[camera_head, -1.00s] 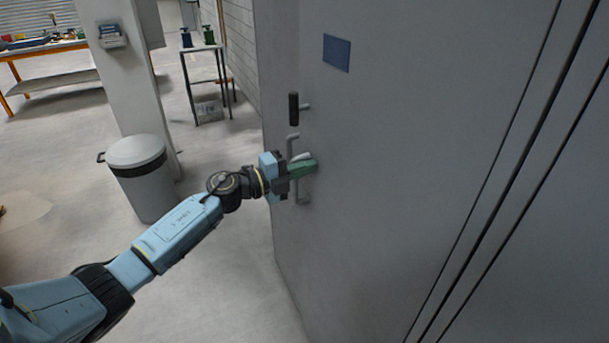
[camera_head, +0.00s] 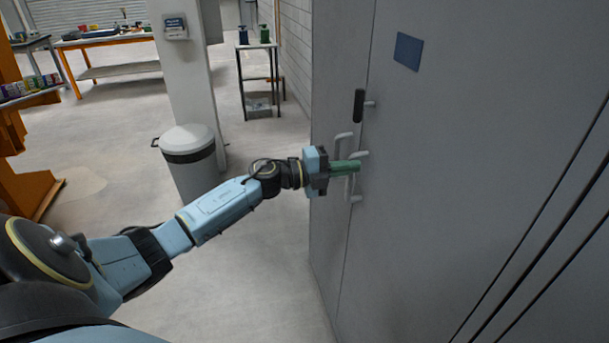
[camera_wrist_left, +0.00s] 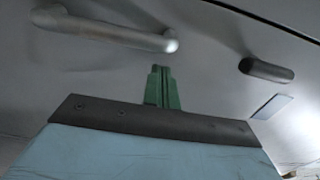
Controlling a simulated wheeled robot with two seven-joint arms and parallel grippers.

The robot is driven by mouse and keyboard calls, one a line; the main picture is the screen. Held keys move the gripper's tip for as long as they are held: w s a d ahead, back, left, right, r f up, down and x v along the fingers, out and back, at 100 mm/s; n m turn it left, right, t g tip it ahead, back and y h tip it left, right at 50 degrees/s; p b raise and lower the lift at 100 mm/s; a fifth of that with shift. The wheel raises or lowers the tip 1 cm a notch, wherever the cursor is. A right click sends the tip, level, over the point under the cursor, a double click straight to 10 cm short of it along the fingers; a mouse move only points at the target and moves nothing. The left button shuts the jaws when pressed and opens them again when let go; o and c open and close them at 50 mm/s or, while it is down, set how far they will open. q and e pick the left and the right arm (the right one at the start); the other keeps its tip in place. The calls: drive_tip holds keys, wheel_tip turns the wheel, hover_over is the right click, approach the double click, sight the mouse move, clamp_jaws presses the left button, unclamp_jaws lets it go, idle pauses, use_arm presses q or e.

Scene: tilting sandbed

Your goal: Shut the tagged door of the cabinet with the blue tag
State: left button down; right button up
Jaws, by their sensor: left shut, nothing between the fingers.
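The grey cabinet's tagged door (camera_head: 450,150) fills the right of the head view, with the blue tag (camera_head: 408,51) high on it. The door looks flush or nearly flush with the narrow panel (camera_head: 335,90) left of its seam; a small gap cannot be ruled out. A pale bar handle (camera_head: 355,196) and a black knob (camera_head: 359,105) sit near that seam. My left gripper (camera_head: 356,165) is shut and empty, its green fingers pointing at the door beside the bar handle. Contact cannot be told. The wrist view shows the fingers (camera_wrist_left: 159,88), tag (camera_wrist_left: 271,106) and knob (camera_wrist_left: 267,70). My right gripper is out of view.
A second bar handle (camera_head: 342,136) is on the narrow panel. A grey bin (camera_head: 190,160) stands left of the cabinet, by a pillar (camera_head: 190,75). A small stand (camera_head: 260,75) and a workbench (camera_head: 110,42) are farther back. The floor beside the cabinet is clear.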

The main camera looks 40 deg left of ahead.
use_arm(q)
drive_tip(key=v, duration=1)
drive_tip(key=shift+s+b, duration=0.3)
drive_tip(key=shift+b, duration=0.1)
